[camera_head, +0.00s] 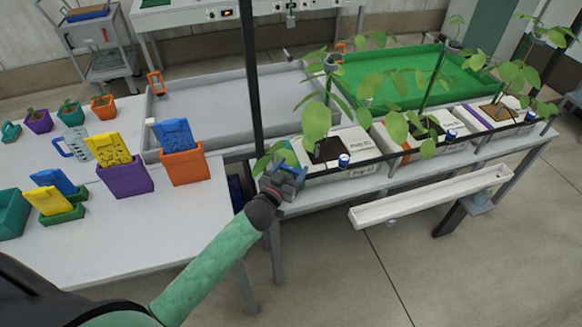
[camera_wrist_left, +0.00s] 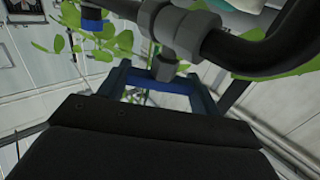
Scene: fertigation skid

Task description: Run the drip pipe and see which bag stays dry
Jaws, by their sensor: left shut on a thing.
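A black drip pipe (camera_head: 395,155) runs along the front of several white grow bags, including a left one (camera_head: 351,142) and a right one (camera_head: 470,114), each with a leafy plant. Small blue-capped fittings (camera_head: 344,160) sit along the pipe. My left gripper (camera_head: 287,178) is at the pipe's left end, shut on what looks like a blue valve handle (camera_wrist_left: 157,87). In the left wrist view, grey pipe fittings (camera_wrist_left: 177,32) and black pipe show just beyond the fingers. I cannot tell whether the bags are wet or dry. My right gripper is out of view.
A white gutter (camera_head: 430,197) hangs along the bench front. A grey tray (camera_head: 225,105) and a green tray (camera_head: 420,75) lie behind the bags. The left table (camera_head: 150,225) holds coloured pots, packs and a clear jug (camera_head: 72,147). Open floor lies in front.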

